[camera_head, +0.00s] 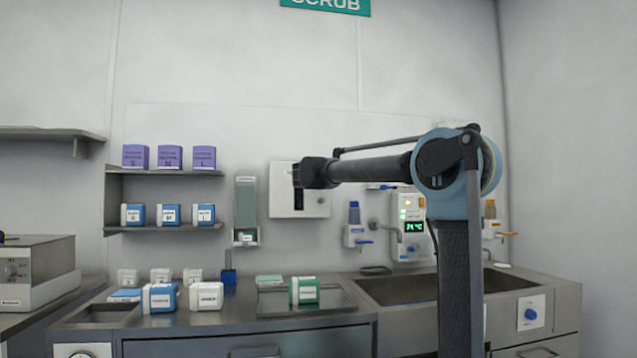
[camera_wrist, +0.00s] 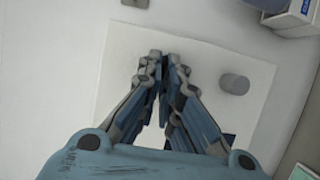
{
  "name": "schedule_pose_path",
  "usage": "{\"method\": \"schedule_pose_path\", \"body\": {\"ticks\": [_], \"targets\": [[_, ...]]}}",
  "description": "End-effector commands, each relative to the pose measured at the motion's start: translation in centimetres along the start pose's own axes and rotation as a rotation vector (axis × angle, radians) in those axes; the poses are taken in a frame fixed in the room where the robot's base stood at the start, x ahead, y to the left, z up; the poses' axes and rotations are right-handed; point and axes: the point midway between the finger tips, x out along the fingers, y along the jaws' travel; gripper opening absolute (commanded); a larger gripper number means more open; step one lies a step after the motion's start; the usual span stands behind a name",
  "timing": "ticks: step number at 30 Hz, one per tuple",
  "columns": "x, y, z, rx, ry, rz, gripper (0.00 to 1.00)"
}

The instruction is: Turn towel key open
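The white towel dispenser (camera_head: 285,207) is fixed to the wall, with a small dark spot on the right of its front that may be its key or lock. My gripper (camera_head: 297,188) is in front of the dispenser and hides part of it. In the wrist view my gripper (camera_wrist: 163,58) has its fingertips drawn together over a white panel (camera_wrist: 118,45), with nothing visible held between them. A short grey round knob (camera_wrist: 234,84), perhaps the key, stands on the panel to the right of the fingertips, apart from them. Whether the fingertips touch the panel is unclear.
A soap dispenser (camera_head: 245,200) hangs left of the towel dispenser. A shelf (camera_head: 170,230) holds several boxes further left. Bottles and a lit control unit (camera_head: 412,225) are on the wall to the right, above the sink (camera_head: 400,290). A steel counter (camera_head: 240,325) runs below.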

Motion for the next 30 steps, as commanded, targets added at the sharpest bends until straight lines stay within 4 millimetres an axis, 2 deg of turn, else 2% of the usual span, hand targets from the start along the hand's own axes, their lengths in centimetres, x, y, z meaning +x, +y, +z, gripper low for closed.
{"method": "schedule_pose_path", "body": {"ticks": [3,6,16,20,23,30], "targets": [[0.0,-0.2,-0.2,0.003,0.004,-0.002,0.0],[0.0,-0.2,-0.2,0.003,0.003,-0.002,0.25],[-0.1,-0.1,-0.1,0.002,0.001,-0.001,0.25],[-0.7,0.0,-0.1,0.001,0.001,-0.001,0.25],[-2.0,0.0,0.0,0.001,0.002,-0.001,0.25],[-6.6,-0.1,-0.1,0.001,0.003,-0.001,0.25]]}}
